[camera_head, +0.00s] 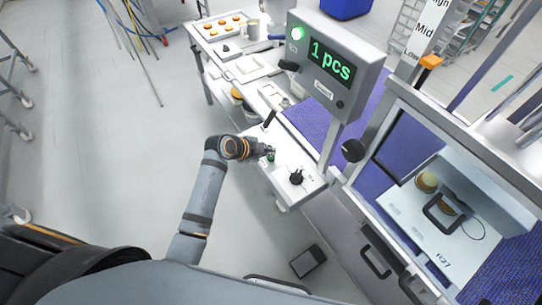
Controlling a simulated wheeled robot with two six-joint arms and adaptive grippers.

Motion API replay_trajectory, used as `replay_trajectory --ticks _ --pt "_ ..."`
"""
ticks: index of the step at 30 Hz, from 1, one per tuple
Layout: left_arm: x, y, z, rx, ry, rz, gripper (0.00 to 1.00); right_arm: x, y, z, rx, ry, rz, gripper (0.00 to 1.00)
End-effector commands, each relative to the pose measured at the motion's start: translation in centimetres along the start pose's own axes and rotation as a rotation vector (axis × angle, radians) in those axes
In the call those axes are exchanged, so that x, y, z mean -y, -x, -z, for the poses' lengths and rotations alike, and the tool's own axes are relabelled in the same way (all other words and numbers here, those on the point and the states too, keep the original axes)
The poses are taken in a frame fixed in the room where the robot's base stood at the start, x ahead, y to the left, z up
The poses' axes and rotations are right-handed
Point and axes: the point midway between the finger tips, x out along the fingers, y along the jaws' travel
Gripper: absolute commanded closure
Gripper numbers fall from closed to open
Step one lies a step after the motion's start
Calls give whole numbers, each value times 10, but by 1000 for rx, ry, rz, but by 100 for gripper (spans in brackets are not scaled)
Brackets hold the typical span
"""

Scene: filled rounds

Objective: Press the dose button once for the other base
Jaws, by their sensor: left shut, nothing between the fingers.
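My left gripper (266,150) is shut and empty. Its tips are right at a green button (271,158) on the white control panel (283,170), partly covering it. I cannot tell whether they touch or press it. A black knob (296,178) sits on the same panel, to the right of the button. The display box (334,65) above reads "1 pcs" in green, and a green lamp (298,33) on it is lit. My right gripper is not in view.
A black lever (268,119) stands just behind the button. A tray with round pieces (224,24) lies at the back left. A windowed machine (445,200) with round pieces inside stands at the right. The floor at left is mostly clear.

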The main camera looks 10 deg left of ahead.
Motion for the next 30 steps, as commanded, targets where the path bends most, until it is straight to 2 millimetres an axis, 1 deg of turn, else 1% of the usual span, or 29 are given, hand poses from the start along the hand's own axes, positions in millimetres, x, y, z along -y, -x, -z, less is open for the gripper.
replay_trajectory --ticks 5,30 --pt "-4 -5 -4 0 1 -1 100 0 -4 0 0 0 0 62" --pt "-7 -9 -7 0 0 -1 100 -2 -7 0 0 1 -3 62"
